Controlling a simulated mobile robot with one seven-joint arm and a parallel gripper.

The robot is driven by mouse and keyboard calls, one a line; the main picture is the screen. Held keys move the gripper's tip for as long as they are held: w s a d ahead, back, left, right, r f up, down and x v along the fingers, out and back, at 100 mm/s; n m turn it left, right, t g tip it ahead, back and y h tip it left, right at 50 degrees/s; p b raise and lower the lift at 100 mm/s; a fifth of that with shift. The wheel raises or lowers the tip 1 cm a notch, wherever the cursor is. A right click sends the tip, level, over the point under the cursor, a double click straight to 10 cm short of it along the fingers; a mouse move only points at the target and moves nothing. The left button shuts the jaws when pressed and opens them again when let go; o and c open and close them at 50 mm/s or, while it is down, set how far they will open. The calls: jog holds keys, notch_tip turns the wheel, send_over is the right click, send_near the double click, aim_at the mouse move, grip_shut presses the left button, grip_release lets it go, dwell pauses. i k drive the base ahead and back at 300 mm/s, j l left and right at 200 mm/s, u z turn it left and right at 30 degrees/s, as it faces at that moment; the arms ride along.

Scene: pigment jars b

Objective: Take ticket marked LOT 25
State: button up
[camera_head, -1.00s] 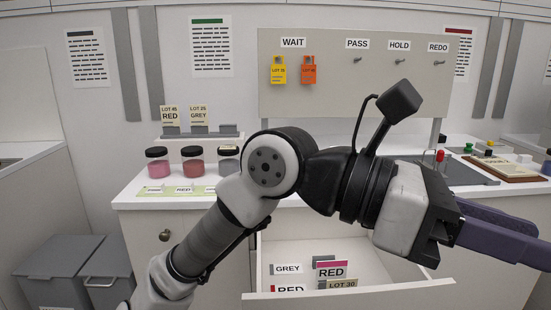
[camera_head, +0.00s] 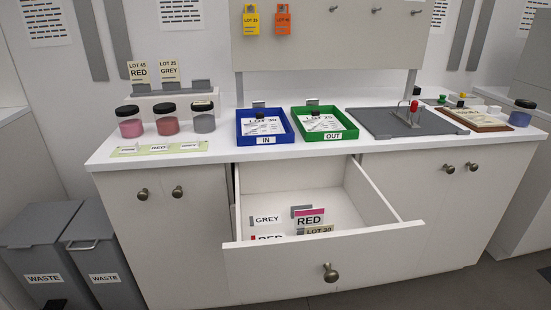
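A cream card reading LOT 25 GREY (camera_head: 169,71) stands upright in a grey holder on the white ledge at the back left. To its left stands a similar card reading LOT 45 RED (camera_head: 139,72). A yellow tag (camera_head: 251,20) and an orange tag (camera_head: 283,19) hang side by side on the board; their lot numbers are too small to read surely. A paper (camera_head: 321,122) with a lot number that looks like 25 lies in the green OUT tray (camera_head: 318,137). My gripper is not in view.
A blue IN tray (camera_head: 264,141) holds another paper. Jars (camera_head: 131,122) stand at the counter's left. The open drawer (camera_head: 325,262) juts out in front, with several cards inside. A grey board (camera_head: 398,122) with a red-knobbed handle lies right of the trays.

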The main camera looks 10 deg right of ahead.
aim_at(169, 69)
jog(key=i+z, duration=0.45)
jog(key=i+j, duration=0.1)
jog(key=j, duration=2.25)
jog(key=j+z, duration=0.2)
jog(key=z, duration=0.25)
jog(key=j+z, duration=0.25)
jog(key=z, duration=0.8)
jog(key=u, duration=0.5)
jog(key=i+j, duration=0.05)
